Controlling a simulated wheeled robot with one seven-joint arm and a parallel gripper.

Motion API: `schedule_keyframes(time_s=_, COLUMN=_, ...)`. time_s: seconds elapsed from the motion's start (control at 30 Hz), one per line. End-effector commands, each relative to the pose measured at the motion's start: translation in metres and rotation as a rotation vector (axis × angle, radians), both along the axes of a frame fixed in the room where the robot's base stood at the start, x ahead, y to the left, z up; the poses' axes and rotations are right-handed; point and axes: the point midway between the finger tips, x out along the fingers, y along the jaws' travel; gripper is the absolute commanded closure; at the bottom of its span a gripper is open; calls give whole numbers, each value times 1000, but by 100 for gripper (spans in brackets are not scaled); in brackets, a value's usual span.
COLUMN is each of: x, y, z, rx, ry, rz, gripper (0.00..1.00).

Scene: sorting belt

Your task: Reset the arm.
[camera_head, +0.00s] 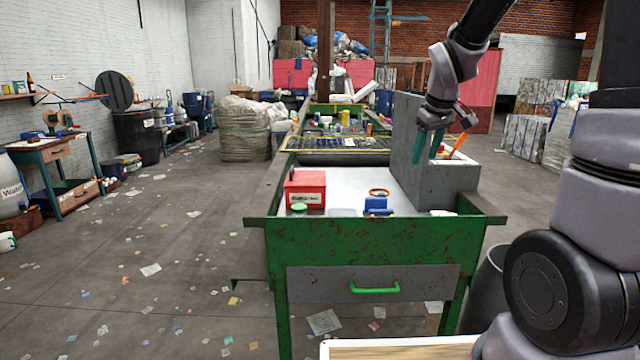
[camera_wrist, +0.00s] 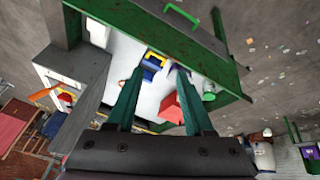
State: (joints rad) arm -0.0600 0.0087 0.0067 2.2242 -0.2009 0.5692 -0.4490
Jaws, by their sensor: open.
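My gripper (camera_head: 427,158) is raised above the right side of the green sorting belt frame (camera_head: 375,241), in front of the tall grey block. Its two teal fingers are apart with nothing between them. In the wrist view my gripper (camera_wrist: 159,70) points down toward the belt's near end, with a blue piece (camera_wrist: 150,65) and a red box (camera_wrist: 170,107) lying below and apart from the fingers. My arm reaches in from the upper right of the head view.
On the white surface are the red box (camera_head: 305,190), the blue piece (camera_head: 377,206) and an orange ring (camera_head: 379,192). A grey block (camera_head: 407,125) rises at the right, near an orange-handled tool (camera_head: 459,142). A drawer with a green handle (camera_head: 375,288) faces me.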

Motion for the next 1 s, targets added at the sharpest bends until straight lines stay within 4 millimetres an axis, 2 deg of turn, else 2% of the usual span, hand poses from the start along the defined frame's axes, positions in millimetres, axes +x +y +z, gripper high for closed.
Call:
schedule_keyframes(time_s=0.03, x=-17, y=-2, z=20, rx=35, ry=-24, rz=-58, gripper=48)
schedule_keyframes(time_s=0.2, x=-77, y=-3, z=66, rx=177, ry=-67, rz=-257, gripper=48)
schedule_keyframes(time_s=0.3, x=-114, y=-1, z=87, rx=267, ry=-89, rz=-367, gripper=48)
schedule_keyframes(time_s=0.5, x=-179, y=6, z=108, rx=439, ry=-114, rz=-542, gripper=48)
schedule_keyframes(time_s=0.6, x=-200, y=9, z=112, rx=498, ry=-119, rz=-596, gripper=48)
schedule_keyframes(time_s=0.7, x=-211, y=11, z=113, rx=534, ry=-120, rz=-626, gripper=48)
schedule_keyframes(time_s=1.0, x=-215, y=12, z=113, rx=546, ry=-118, rz=-638, gripper=48)
